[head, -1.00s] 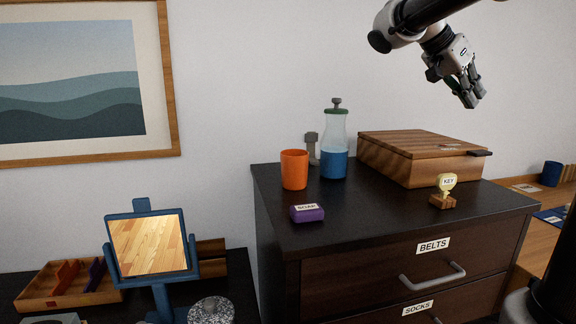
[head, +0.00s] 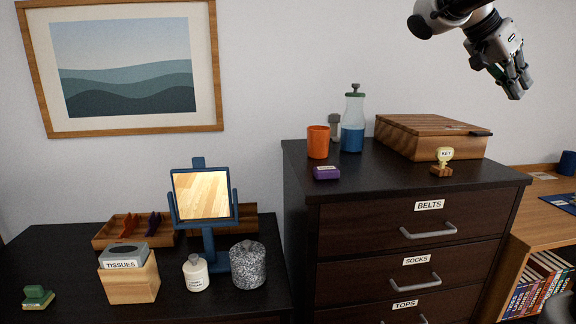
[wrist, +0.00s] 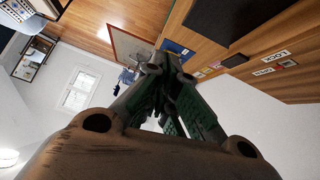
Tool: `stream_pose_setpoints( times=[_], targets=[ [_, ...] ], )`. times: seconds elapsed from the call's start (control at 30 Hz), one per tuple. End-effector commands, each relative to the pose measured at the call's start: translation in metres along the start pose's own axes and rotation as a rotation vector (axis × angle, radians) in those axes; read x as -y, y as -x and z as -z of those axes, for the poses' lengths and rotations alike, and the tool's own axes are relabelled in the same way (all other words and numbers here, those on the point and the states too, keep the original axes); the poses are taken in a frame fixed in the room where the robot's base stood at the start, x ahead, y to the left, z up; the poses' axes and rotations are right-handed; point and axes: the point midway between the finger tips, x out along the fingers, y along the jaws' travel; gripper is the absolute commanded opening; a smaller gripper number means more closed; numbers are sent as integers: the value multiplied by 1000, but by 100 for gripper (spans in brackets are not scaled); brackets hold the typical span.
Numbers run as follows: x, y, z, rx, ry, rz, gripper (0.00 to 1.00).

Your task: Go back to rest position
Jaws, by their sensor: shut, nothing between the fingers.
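My gripper (head: 518,82) is at the upper right of the head view. It is raised in the air to the right of and above the wooden box (head: 420,137), clear of the dresser. Its fingers are together with nothing between them. In the wrist view the gripper fingers (wrist: 165,85) point out into the room, with no object near them.
The dark dresser (head: 365,232) bears an orange cup (head: 318,142), a blue-filled bottle (head: 352,138), purple soap (head: 327,173) and a key stand (head: 443,168). A lower table at left holds a mirror (head: 202,193), tissue box (head: 130,280) and jars. A bookshelf (head: 545,230) stands at right.

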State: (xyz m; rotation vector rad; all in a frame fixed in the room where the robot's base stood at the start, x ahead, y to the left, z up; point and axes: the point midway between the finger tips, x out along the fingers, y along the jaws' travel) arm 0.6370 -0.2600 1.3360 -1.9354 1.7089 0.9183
Motion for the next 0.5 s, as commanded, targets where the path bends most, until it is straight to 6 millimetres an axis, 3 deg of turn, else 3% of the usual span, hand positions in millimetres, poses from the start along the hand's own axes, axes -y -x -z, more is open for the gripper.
stream_pose_setpoints(
  times=[0.27,0.5],
  targets=[
    [10,-3,-7,21,186,39,0],
    [20,-21,-45,102,483,107,0]
  ],
)
